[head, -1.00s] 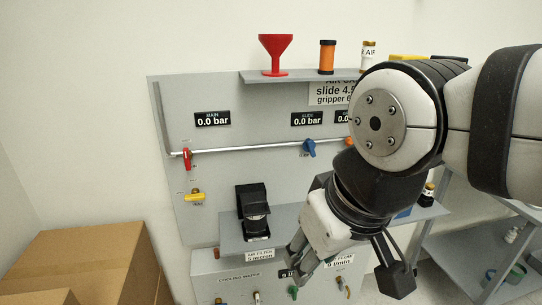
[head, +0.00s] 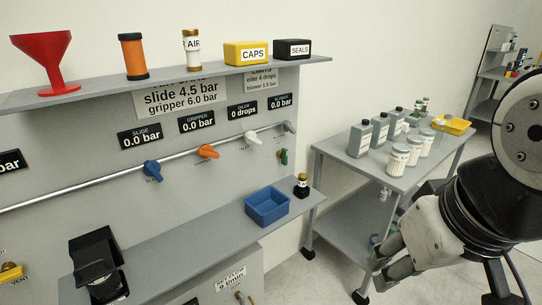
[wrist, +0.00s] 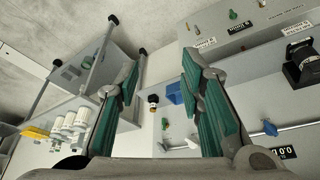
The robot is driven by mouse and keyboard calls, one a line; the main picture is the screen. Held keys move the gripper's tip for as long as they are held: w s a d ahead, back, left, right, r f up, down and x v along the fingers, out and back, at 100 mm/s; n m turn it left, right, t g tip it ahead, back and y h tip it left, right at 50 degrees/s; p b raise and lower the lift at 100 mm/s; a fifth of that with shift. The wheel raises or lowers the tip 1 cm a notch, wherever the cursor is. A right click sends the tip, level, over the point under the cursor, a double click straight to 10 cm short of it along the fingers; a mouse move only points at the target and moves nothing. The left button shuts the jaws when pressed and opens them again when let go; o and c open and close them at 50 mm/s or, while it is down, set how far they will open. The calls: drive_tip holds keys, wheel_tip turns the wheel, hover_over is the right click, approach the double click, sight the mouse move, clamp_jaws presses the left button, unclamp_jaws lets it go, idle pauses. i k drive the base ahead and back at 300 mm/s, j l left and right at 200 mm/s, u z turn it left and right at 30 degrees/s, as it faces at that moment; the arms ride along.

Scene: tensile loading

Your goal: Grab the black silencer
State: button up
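A small black piece with a brass-coloured top, which looks like the black silencer (head: 302,186), stands upright at the right end of the lower grey shelf, just right of a blue bin (head: 267,206). In the wrist view the silencer (wrist: 153,100) shows between my fingers but farther off, with the blue bin (wrist: 174,93) beside it. My gripper (head: 388,262) is at the lower right of the head view, right of the shelf and apart from the silencer. The wrist view shows my gripper (wrist: 163,62) open and empty, with green finger pads.
A grey cart (head: 345,163) with several bottles and white jars stands right of the panel. Above the lower shelf (head: 205,240) run a pipe and coloured valves. A black device (head: 97,265) sits at its left. The upper shelf (head: 160,78) holds a red funnel and several containers.

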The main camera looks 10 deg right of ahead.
sight(303, 178)
drive_tip(key=i, duration=0.6)
drive_tip(key=i+j+z, duration=0.15)
drive_tip(key=i, duration=0.5)
